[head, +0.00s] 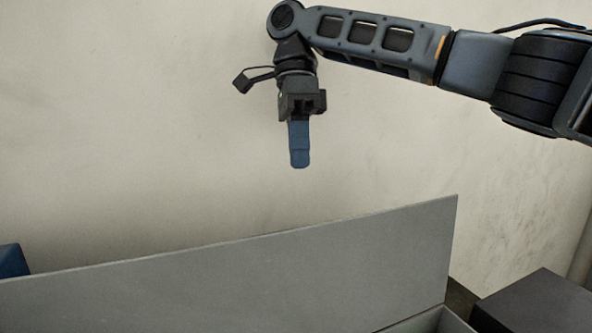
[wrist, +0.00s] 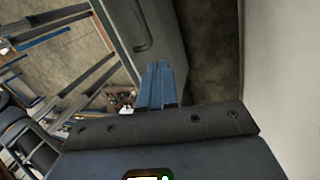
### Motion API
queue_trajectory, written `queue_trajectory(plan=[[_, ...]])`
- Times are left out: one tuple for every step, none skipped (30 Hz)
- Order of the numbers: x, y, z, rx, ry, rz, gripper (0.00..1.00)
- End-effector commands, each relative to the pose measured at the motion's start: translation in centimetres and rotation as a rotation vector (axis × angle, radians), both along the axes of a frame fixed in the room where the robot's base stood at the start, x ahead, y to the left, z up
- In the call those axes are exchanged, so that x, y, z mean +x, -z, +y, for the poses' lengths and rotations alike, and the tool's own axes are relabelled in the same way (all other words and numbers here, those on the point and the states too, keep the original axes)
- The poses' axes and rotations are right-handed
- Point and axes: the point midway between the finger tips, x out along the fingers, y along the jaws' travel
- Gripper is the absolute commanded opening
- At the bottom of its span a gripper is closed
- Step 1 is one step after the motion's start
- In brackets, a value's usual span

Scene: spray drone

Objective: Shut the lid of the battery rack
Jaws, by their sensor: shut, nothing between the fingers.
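The battery rack's lid (head: 270,270) is a long, flat grey panel. It stands raised across the lower part of the head view. A small part of the rack's body (head: 440,322) shows at the lower right below it; the rest is hidden or out of frame. My gripper (head: 299,164) points down with its blue fingers together and empty. It appears above the lid's top edge, with a gap in the picture; I cannot tell how far in front or behind. The blue fingers also show in the wrist view (wrist: 161,76), near a grey panel with a slot that may be the lid.
A dark box (head: 540,305) stands right of the rack. A blue object (head: 12,261) shows at the left edge. A pale wall (head: 150,130) fills the background. The wrist view shows a cluttered floor with metal frames (wrist: 60,60) at left.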

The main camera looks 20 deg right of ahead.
Motion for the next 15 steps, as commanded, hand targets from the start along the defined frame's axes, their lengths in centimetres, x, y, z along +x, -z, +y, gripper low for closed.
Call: queue_trajectory(plan=[[-0.3, 0.9, 0.1, 0.003, -0.002, 0.002, 0.0], [-0.4, 1.3, 0.1, 0.004, -0.003, 0.002, 0.0], [-0.6, 1.9, 0.1, 0.003, -0.001, 0.002, 0.0], [-0.8, 2.3, 0.1, 0.002, -0.001, 0.002, 0.0], [-1.0, 2.7, 0.1, 0.001, -0.001, 0.001, 0.0], [-1.2, 3.4, 0.2, 0.001, -0.002, 0.001, 0.0], [-1.4, 4.0, 0.3, 0.002, -0.002, 0.002, 0.0], [-1.6, 4.4, 0.3, 0.0, -0.001, 0.001, 0.0], [-1.8, 5.0, 0.3, 0.0, 0.0, 0.0, 0.0], [-1.9, 5.4, 0.3, 0.0, 0.0, 0.001, 0.0], [-2.1, 5.8, 0.4, 0.0, 0.0, 0.001, 0.0], [-2.2, 6.4, 0.5, 0.001, -0.001, 0.0, 0.0], [-2.4, 6.7, 0.5, 0.0, -0.001, 0.001, 0.0], [-2.5, 7.1, 0.5, 0.0, -0.001, 0.001, 0.0], [-2.6, 7.4, 0.6, 0.001, -0.001, 0.0, 0.0]])
